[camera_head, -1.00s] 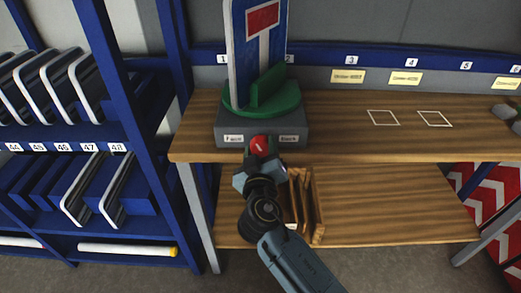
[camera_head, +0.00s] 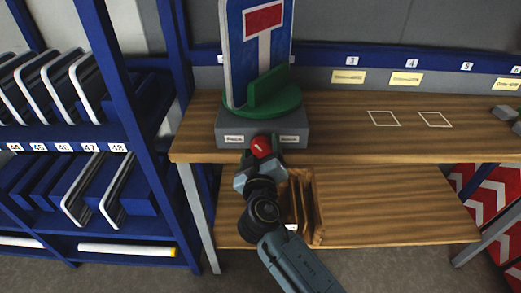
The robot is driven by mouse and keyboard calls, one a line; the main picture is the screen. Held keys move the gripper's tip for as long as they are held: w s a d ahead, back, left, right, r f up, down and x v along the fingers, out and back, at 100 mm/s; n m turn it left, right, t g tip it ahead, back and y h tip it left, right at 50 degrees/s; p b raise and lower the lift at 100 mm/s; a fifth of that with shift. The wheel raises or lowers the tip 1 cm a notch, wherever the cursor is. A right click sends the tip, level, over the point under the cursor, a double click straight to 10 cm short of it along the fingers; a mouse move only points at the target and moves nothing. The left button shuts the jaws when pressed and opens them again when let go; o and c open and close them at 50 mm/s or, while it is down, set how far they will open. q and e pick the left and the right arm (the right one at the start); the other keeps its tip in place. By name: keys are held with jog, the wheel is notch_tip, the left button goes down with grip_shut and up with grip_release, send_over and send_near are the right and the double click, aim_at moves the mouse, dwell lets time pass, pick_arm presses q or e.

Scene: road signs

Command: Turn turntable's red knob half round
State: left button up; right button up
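The turntable's green disc (camera_head: 228,107) sits on a grey base (camera_head: 224,131) at the table's front left edge. A blue sign (camera_head: 243,60) with a white T and red bar stands upright on it, held by a green support (camera_head: 268,87). The sign faces mostly toward me. The red knob (camera_head: 261,147), with a short white slanted mark, is on the front of the base between two small labels. My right gripper (camera_head: 262,152) has its green fingers on either side of the knob, shut on it. The fingertips are partly hidden. My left gripper is out of view.
The wooden table (camera_head: 340,145) is mostly clear, with white outlined squares at right. A wooden slotted holder (camera_head: 311,207) stands on the lower shelf beside my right arm. A blue rack (camera_head: 135,142) with signs is at left. Red-and-white chevron boards (camera_head: 490,205) are at lower right.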

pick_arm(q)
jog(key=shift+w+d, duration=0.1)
pick_arm(e)
jog(key=s, duration=1.3)
jog(key=shift+s, duration=0.2)
